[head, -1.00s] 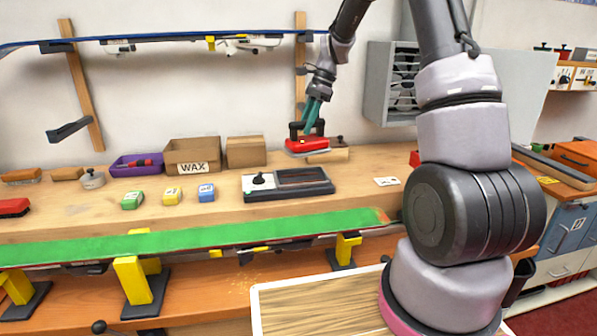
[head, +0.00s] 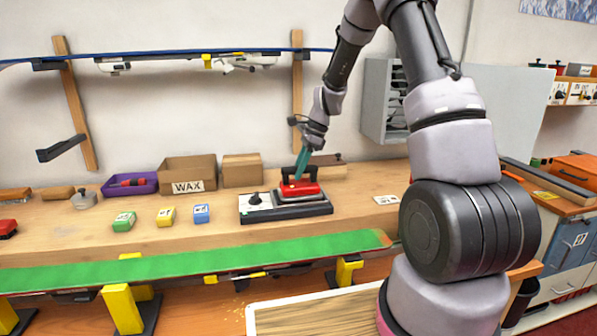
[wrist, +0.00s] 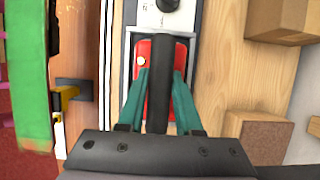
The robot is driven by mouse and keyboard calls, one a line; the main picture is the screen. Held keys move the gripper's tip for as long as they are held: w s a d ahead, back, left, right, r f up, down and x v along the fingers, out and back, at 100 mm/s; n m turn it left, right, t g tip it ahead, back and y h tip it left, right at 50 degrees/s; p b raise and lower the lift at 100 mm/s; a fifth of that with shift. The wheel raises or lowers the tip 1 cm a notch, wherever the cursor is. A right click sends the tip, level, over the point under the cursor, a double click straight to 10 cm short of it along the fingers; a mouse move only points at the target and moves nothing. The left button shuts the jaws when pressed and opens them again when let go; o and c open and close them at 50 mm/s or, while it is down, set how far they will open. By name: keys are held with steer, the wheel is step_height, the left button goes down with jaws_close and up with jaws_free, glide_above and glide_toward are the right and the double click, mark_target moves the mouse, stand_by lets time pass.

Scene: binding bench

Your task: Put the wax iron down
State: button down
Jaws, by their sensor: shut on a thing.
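The wax iron (head: 298,191) is red with a black handle. It is at the right part of the dark and white iron stand (head: 262,213) on the bench, over the stand's recessed plate; whether it touches the plate I cannot tell. My gripper (head: 299,172) is shut on the iron's black handle from above. In the wrist view the teal fingers (wrist: 159,100) stand on both sides of the black handle (wrist: 161,85), with the red body (wrist: 142,62) below. The stand's knob shows at the top of the wrist view (wrist: 167,5). The fingers hide part of the iron.
The WAX box (head: 187,170), another cardboard box (head: 241,170) and a purple tray (head: 130,184) stand behind. Green (head: 124,221), yellow (head: 166,216) and blue (head: 201,213) wax blocks lie left of the stand. A green ski base (head: 190,260) runs along the front.

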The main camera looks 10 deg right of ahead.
steer(key=shift+f, duration=0.3)
steer(key=shift+f, duration=0.2)
steer(key=c, duration=0.6)
jaws_free()
